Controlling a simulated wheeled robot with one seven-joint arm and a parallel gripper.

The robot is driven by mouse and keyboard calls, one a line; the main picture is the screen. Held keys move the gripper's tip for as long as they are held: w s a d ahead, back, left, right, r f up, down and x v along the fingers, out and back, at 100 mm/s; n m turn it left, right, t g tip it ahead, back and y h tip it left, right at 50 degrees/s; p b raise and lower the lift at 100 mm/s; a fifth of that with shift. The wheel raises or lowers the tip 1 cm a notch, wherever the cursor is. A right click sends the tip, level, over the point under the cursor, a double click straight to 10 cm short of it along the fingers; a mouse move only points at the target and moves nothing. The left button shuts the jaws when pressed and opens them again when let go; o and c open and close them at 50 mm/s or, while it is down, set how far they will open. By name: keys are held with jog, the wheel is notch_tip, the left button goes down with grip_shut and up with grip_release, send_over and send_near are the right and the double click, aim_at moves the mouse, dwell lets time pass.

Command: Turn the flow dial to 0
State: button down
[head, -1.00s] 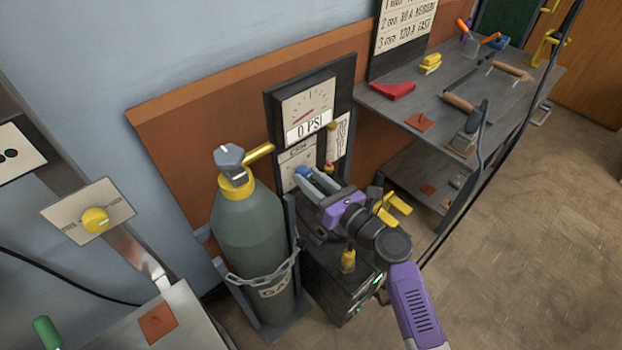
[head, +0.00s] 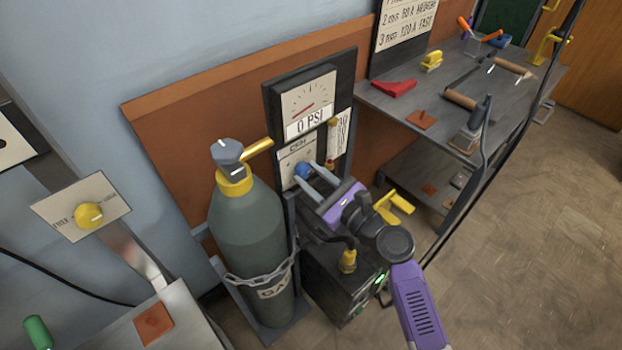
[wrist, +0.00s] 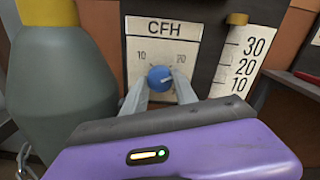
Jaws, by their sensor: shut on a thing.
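The flow dial is a round blue knob (wrist: 160,79) on a white plate marked CFH (wrist: 161,27), with 10 and 20 printed on it. In the wrist view a pale pointer line on the knob points to the right. The knob also shows in the head view (head: 303,171), partly behind my fingers. My gripper (wrist: 160,84) is shut on the knob, one finger at each side. The 0 mark of the dial cannot be made out.
A green gas cylinder (head: 246,228) with a yellow neck stands chained close to the left of my gripper. A gauge (head: 308,105) reading 0 PSI is above the dial. A scale tube (head: 333,142) is to the right. A workbench (head: 400,107) with tools stands further right.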

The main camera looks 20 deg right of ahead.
jog(key=n+b, duration=0.2)
jog(key=n, duration=0.2)
jog(key=shift+f+n, duration=0.15)
jog(key=shift+n, duration=0.25)
jog(key=n+b, duration=0.3)
jog(key=n, duration=0.2)
jog(key=n+b, duration=0.3)
jog(key=n, duration=0.2)
jog(key=n+b, duration=0.3)
jog(key=n, duration=0.2)
jog(key=shift+f+b, duration=0.1)
jog(key=shift+b, duration=0.3)
jog(key=n+b, duration=0.3)
jog(key=n, duration=0.2)
jog(key=shift+n+b, duration=0.4)
jog(key=n+b, duration=0.3)
jog(key=n, duration=0.1)
jog(key=shift+n, duration=0.3)
jog(key=n+b, duration=0.3)
jog(key=n, duration=0.2)
jog(key=shift+b, duration=0.3)
jog(key=shift+n+b, duration=1)
jog(key=shift+n, duration=0.9)
